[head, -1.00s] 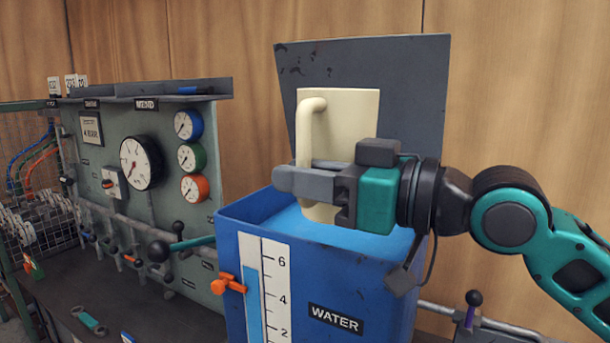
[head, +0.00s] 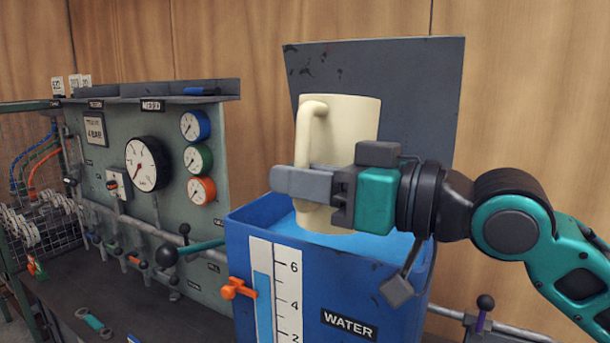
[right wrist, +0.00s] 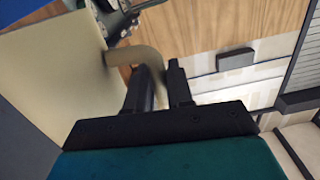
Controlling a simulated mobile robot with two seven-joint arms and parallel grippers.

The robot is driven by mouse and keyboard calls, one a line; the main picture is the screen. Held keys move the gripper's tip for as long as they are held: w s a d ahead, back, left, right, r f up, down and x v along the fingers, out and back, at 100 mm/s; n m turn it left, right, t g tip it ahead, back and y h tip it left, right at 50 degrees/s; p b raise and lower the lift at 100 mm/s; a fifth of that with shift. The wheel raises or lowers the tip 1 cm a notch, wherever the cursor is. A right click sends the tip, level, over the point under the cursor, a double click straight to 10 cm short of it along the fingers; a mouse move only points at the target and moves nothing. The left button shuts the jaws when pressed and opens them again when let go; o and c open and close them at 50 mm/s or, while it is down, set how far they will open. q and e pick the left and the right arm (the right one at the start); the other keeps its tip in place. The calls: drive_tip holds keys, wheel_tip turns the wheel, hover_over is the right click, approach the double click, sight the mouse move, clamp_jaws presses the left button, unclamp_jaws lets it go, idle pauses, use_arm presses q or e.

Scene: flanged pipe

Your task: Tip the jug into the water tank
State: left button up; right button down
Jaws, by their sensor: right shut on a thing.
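The cream jug (head: 345,130) is in the head view, close to upright, with its lower end at the mouth of the blue water tank (head: 285,247). Its handle is on its left side. My right gripper (head: 300,184) comes in from the right across the jug's front and is shut on the handle. In the right wrist view the two dark fingers (right wrist: 163,75) are at the curved handle (right wrist: 148,60), with the jug's side (right wrist: 55,75) to their left. The jug's inside is hidden. Light blue water (head: 385,240) shows in the tank. My left gripper is out of view.
A dark grey plate (head: 420,100) stands upright behind the jug. A grey-green gauge panel (head: 165,205) with levers and knobs stands left of the tank. An orange clamp (head: 238,289) sits by the tank's level scale (head: 263,290). A wire basket (head: 45,235) is at far left.

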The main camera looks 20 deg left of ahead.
sight(302, 142)
drive_tip(key=shift+s+a+r+m, duration=0.1)
drive_tip(key=shift+s+r+m, duration=0.4)
drive_tip(key=shift+r+m, duration=0.1)
drive_tip(key=shift+w+r+m+p, duration=0.1)
drive_tip(key=shift+r+m+p, duration=0.15)
drive_tip(key=shift+r+m, duration=0.75)
drive_tip(key=shift+w+r+m+p, duration=0.1)
drive_tip(key=shift+r+m+p, duration=0.1)
drive_tip(key=shift+m, duration=1.45)
drive_tip(key=shift+w+r+m+p, duration=0.1)
drive_tip(key=shift+r+m+p, duration=0.3)
drive_tip(key=shift+m, duration=0.95)
drive_tip(key=shift+r, duration=0.25)
drive_tip(key=shift+w+d+m+p, duration=0.2)
drive_tip(key=shift+w+m+p, duration=0.5)
drive_tip(key=shift+m+p, duration=0.7)
drive_tip(key=shift+n+p, duration=0.3)
drive_tip(key=shift+p, duration=0.1)
drive_tip(key=shift+w, duration=0.25)
drive_tip(key=shift+w+d+f+m, duration=0.1)
drive_tip(key=shift+w+m, duration=0.15)
drive_tip(key=shift+m, duration=0.35)
